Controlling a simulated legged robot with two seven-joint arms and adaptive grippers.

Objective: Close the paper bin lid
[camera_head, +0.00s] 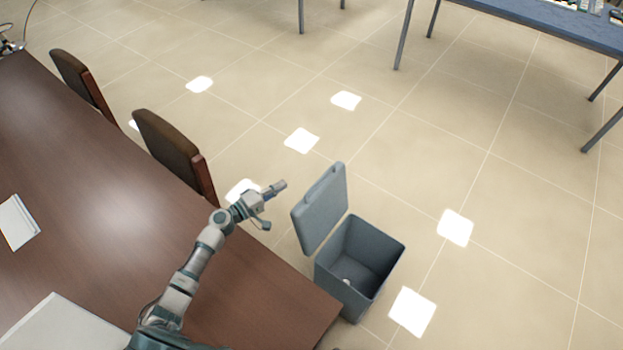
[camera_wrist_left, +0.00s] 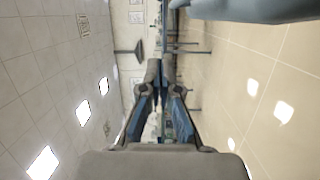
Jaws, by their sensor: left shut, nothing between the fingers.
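The grey paper bin (camera_head: 385,262) stands on the floor beside the table's right end. Its lid (camera_head: 322,207) is open, raised upright on the bin's left side, and the bin's mouth is uncovered. My left gripper (camera_head: 278,188) is shut and empty, just left of the lid and apart from it, above the table's edge. In the left wrist view the gripper's fingers (camera_wrist_left: 160,75) meet at their tips. A blurred grey-blue surface (camera_wrist_left: 250,9) at the top right there looks like the lid. My right gripper is not in view.
A brown wooden table (camera_head: 110,200) fills the left, with papers (camera_head: 17,222) on it. Two chairs (camera_head: 172,150) stand along its far edge. A blue-topped table (camera_head: 560,25) is at the back right. The tiled floor right of the bin is clear.

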